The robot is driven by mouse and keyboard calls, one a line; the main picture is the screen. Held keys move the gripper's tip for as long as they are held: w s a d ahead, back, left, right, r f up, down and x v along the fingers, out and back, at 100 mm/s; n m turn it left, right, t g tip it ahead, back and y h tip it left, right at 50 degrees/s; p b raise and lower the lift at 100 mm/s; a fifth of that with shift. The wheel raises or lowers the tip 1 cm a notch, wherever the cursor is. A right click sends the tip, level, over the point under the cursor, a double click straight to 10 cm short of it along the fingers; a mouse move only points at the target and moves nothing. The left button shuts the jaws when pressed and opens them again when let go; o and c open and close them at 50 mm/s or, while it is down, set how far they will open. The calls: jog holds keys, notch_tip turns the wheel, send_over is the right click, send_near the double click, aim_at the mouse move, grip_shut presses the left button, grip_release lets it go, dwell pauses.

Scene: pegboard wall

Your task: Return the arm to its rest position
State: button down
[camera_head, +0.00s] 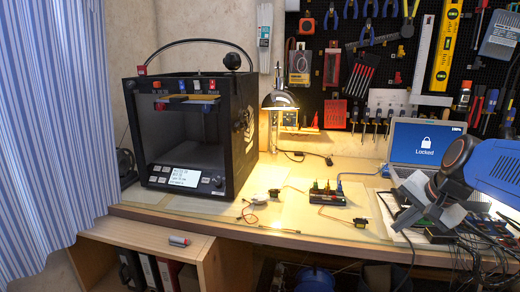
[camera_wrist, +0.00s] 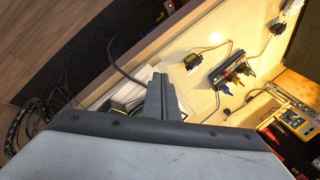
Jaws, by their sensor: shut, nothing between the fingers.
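My arm reaches in from the right edge in the head view, its blue housing in front of the laptop. My gripper (camera_head: 424,203) hangs over the right end of the workbench, in front of the laptop. In the wrist view my gripper (camera_wrist: 159,82) shows as two dark fingers pressed together, shut and empty. The exact height above the bench is hard to tell. The arm hides part of the laptop (camera_head: 428,141) and the clutter behind it.
A black 3D printer (camera_head: 247,130) stands left on the workbench (camera_head: 345,235). A lit lamp (camera_head: 279,99), a small box with coloured plugs (camera_head: 325,194) and cables lie mid-bench. Cables crowd the right side. The pegboard (camera_head: 385,50) holds tools. A cylinder (camera_head: 179,240) lies on the lower shelf.

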jog(key=s+a+f+n, duration=0.3)
jog(key=s+f+n, duration=0.1)
jog(key=s, duration=0.3)
jog(key=s+a+f+n+h, duration=0.1)
jog(key=s+a+f+n, duration=0.2)
jog(key=s+n, duration=0.4)
jog(key=shift+s+a+f+g, duration=0.35)
jog(key=shift+s+a+g, duration=0.05)
jog(key=shift+s+a, duration=0.4)
